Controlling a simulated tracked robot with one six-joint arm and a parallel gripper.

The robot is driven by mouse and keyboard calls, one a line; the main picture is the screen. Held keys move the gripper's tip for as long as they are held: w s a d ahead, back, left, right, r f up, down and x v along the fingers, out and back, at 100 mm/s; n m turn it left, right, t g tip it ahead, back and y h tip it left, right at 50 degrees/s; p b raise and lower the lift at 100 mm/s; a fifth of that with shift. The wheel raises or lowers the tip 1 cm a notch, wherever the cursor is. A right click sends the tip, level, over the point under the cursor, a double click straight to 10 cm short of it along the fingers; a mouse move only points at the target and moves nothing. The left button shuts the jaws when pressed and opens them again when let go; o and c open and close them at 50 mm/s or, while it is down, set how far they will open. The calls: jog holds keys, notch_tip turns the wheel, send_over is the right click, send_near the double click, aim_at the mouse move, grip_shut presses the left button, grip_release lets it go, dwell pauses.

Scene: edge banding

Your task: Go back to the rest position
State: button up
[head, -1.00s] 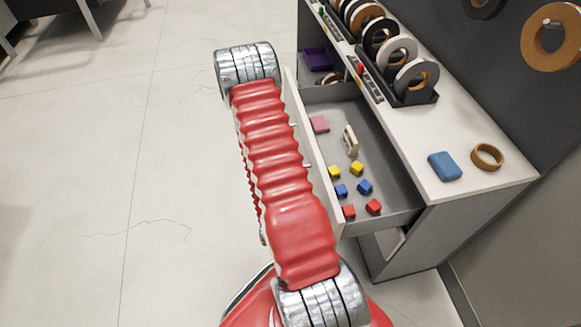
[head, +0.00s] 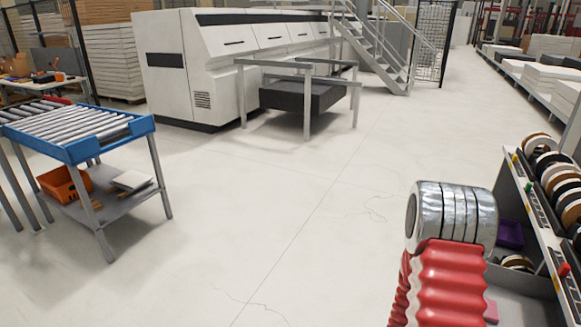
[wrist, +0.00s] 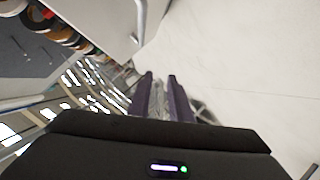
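My gripper (wrist: 160,77) shows in the wrist view as two dark parallel fingers. They are apart, with only pale floor and no object between their tips. In the head view my red ribbed arm stands at the lower right, in front of the cabinet with the drawer.
A blue-framed roller table (head: 75,152) stands left and a white machine (head: 215,75) behind. The floor (head: 290,200) between is clear.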

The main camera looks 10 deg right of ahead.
jog(key=w+a+r+y, duration=0.5)
jog(key=w+a+r, duration=0.3)
jog(key=a+r, duration=0.1)
jog(key=s+a+r+y, duration=0.1)
jog(key=a+r+y, duration=0.2)
jog(key=a+r, duration=0.6)
jog(key=s+a+r+g, duration=0.1)
jog(key=s+a+r, duration=0.2)
jog(key=s, duration=0.3)
jog(key=s+a+r+g+y, duration=0.1)
jog(key=s+a+r, duration=0.3)
jog(key=s, duration=0.3)
jog(key=s+a+r+n+g+y, duration=0.1)
jog(key=s+a+r, duration=0.3)
jog(key=s, duration=0.3)
jog(key=shift+a+r, duration=0.2)
jog(key=shift+d, duration=0.1)
